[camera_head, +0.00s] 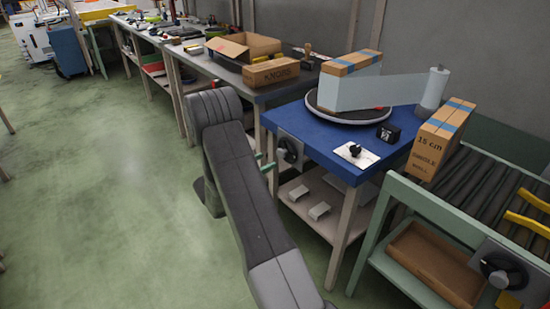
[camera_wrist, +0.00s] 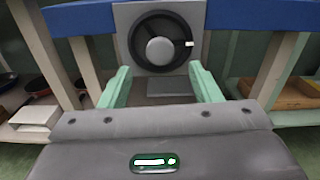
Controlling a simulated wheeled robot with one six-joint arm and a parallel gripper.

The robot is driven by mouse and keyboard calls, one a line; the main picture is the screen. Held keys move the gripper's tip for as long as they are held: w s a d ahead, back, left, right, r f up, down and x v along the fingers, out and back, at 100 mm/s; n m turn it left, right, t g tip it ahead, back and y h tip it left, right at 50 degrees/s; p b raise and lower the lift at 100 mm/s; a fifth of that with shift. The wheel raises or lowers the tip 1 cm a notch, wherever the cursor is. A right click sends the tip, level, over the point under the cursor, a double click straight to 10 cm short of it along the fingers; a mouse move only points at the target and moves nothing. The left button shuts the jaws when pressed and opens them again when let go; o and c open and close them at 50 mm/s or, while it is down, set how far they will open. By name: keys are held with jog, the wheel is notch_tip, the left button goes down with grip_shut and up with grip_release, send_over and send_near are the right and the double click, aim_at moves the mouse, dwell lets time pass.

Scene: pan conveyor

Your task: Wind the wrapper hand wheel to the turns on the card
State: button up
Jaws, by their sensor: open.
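The hand wheel (camera_wrist: 137,44) is a black ring with a grey hub on a grey square plate, on the front of the blue wrapper table (camera_head: 310,128). A small white mark shows on its right side. It also shows, partly hidden, in the head view (camera_head: 289,150). My gripper (camera_wrist: 160,70) has two green fingers, spread apart and empty, pointing at the wheel's lower part. It also shows in the head view (camera_head: 263,162). A turntable (camera_head: 345,117) on the table carries a carton (camera_head: 336,92) with pale film running to a roll (camera_head: 433,88).
A carton marked 15 cm (camera_head: 437,142) stands to the right, by a roller conveyor (camera_head: 480,190). The green floor at left is clear.

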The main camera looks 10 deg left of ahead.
aim_at(279, 155)
jog(key=x, duration=0.5)
jog(key=shift+w+d, duration=0.2)
jog(key=shift+w, duration=0.05)
jog(key=c, duration=1)
jog(key=m+b, duration=0.1)
jog(key=b, duration=0.2)
jog(key=shift+f+m+b, duration=0.3)
jog(key=shift+m, duration=0.1)
jog(key=m+b, duration=0.2)
jog(key=shift+b, duration=0.4)
jog(key=shift+r+m+b, duration=0.25)
jog(key=shift+m+b, duration=0.1)
jog(key=shift+m, duration=0.25)
jog(key=o, duration=1)
